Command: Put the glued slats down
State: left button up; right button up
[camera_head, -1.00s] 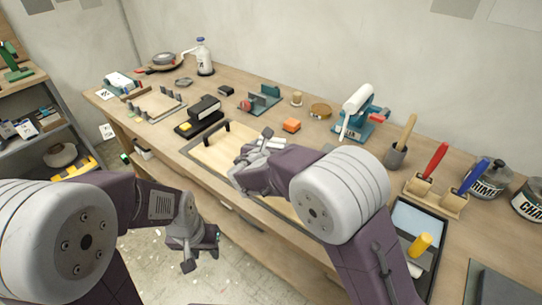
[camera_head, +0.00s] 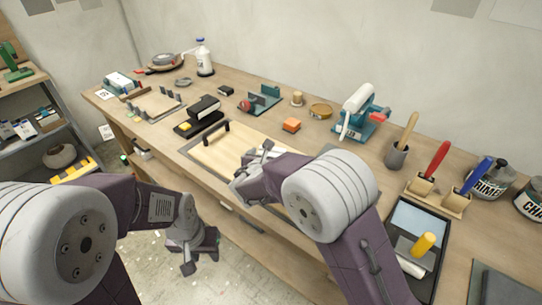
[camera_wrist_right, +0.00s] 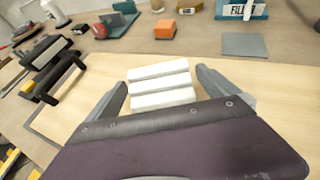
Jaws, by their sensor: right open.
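Three white slats, seen in the right wrist view (camera_wrist_right: 160,84), lie side by side over the pale wooden board (camera_wrist_right: 75,118), between and just beyond the fingers of my right gripper (camera_wrist_right: 160,80). The fingers stand apart on either side, with a gap visible at each side. The slats appear to rest on the board. In the head view my right gripper (camera_head: 256,158) is over the board (camera_head: 215,152), and the slats are hidden by it and its arm. My left gripper (camera_head: 200,252) hangs in front of the bench, empty, its fingers apart.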

jog(key=v, duration=1)
jog(key=shift+s+a+r+p, duration=0.15)
jog(key=shift+s+r+p, duration=0.15)
jog(key=shift+r+p, duration=0.1)
jog(key=shift+s+r, duration=0.15)
jog(key=shift+s, duration=0.45)
